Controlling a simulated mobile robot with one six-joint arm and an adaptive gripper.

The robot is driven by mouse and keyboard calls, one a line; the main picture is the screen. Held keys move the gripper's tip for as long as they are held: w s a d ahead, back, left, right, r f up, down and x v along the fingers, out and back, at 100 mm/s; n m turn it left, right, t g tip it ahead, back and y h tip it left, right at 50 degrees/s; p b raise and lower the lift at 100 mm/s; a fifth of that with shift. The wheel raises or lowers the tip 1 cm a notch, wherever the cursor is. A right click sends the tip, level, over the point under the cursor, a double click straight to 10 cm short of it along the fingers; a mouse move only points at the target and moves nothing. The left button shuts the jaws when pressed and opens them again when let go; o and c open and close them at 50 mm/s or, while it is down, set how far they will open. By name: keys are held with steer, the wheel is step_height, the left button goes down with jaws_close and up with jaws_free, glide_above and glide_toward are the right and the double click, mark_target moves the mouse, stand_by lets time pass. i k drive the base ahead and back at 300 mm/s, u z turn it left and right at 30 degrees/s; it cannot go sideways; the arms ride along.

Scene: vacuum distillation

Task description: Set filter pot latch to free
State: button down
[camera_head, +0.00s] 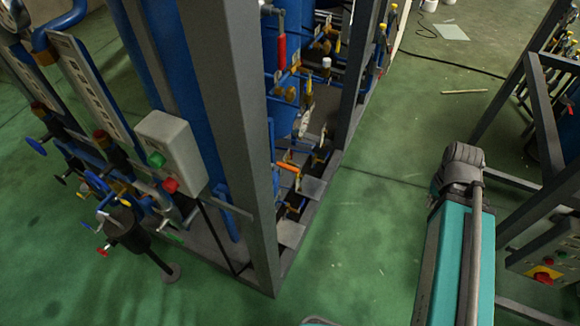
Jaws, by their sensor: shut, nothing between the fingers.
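A dark, round pot-like vessel (126,232) stands low at the left of the frame, among pipes and small coloured handles. It may be the filter pot, but I cannot tell for sure. A red handle (103,251) sticks out at its lower left. I cannot make out a latch or its position. My gripper is not in view; only a teal link of my arm shows at the lower right.
A grey frame post (240,140) stands between the left piping and the inner valves. A grey box (172,150) has green and red buttons. Another dark frame (545,110) with a button panel (545,262) stands at right. Green floor (370,220) between them is mostly clear.

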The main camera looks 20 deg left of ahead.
mark_target(278, 166)
steer(key=k, duration=0.85)
steer(key=u, duration=0.95)
steer(key=i, duration=1)
